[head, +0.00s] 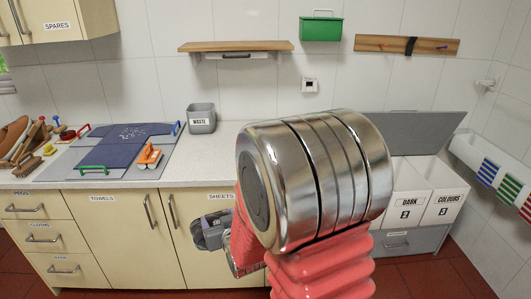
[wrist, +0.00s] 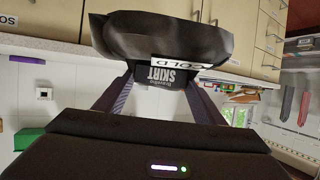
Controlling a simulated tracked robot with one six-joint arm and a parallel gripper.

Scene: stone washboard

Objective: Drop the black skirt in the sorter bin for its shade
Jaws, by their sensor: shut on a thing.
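The black skirt (wrist: 205,47) hangs bunched between the two fingers of my gripper (wrist: 158,82) in the wrist view. It carries a white tag reading "COLD" and pale "SKIRT" lettering. My gripper is shut on it. In the head view my arm fills the middle and the skirt cannot be made out; a grey part of my wrist shows beside the arm, in front of the cupboard doors. The sorter's white DARK bin (head: 406,206) stands right of my arm, beside the COLOURS bin (head: 443,208). My arm hides whatever is left of the DARK bin.
A grey raised panel (head: 425,128) stands behind the bins. A white rail with striped cloths (head: 488,172) is at the far right.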

